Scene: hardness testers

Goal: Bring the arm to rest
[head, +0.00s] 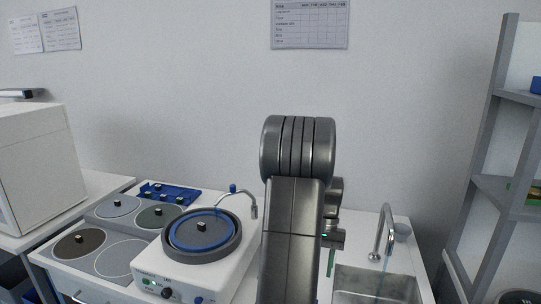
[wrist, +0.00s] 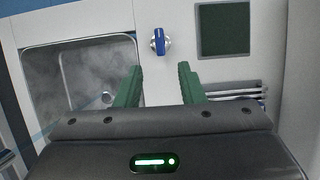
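My arm stands upright in the middle of the head view, its dark grey links in front of the bench. My gripper (wrist: 160,84) shows in the wrist view as two green fingers spread apart, with nothing between them. In the head view it is mostly hidden behind my arm; only a little green shows at its right side. In the wrist view the fingers point towards a white surface with a blue-handled fitting (wrist: 159,42) beyond the gap. I cannot tell how far off it is.
A grinding machine with a blue disc (head: 186,233) stands left of my arm. A steel sink (head: 372,285) and a tap (head: 385,232) are to the right; the sink also shows in the wrist view (wrist: 60,48). A blue rack (head: 183,193) lies behind discs. Grey shelving (head: 484,165) stands far right.

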